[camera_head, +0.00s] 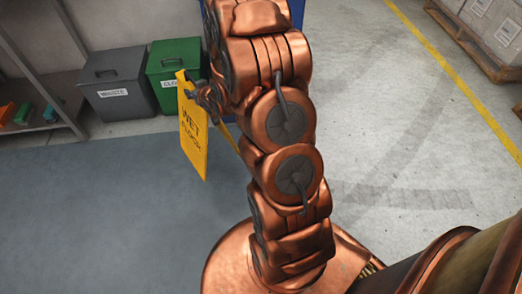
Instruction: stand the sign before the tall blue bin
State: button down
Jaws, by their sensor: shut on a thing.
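The yellow sign (193,142), lettered "WET FLOOR", hangs from my gripper (190,88). The gripper is shut on the sign near its top edge. One panel faces me, and a second yellow strip shows behind it to the right. The sign looks upright and slightly tilted; I cannot tell whether its lower edge touches the floor. The tall blue bin (297,9) is mostly hidden behind my arm; only blue slivers show at the top of the picture.
A green bin (164,61) stands left of the blue one, behind the sign's top. A grey bin (113,77) labelled "WASTE" stands beside it. A shelf (38,124) with small items is at far left. A loaded pallet (478,44) is top right. Grey floor is clear at left.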

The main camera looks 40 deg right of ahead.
jog(key=s+d+f+m+h+b, duration=0.1)
jog(key=s+d+f+b, duration=0.2)
jog(key=s+d+f, duration=0.65)
jog(key=w+d+f+b, duration=0.1)
jog(key=d+f+b, duration=0.1)
jog(key=d, duration=0.6)
jog(key=w+d+f+b, duration=0.1)
jog(key=d+f, duration=0.3)
jog(key=d, duration=0.4)
jog(key=shift+w+d+b, duration=0.35)
jog(key=shift+w+d, duration=0.05)
jog(key=shift+w, duration=0.15)
jog(key=c, duration=0.6)
grip_release()
jog(key=shift+f, duration=0.1)
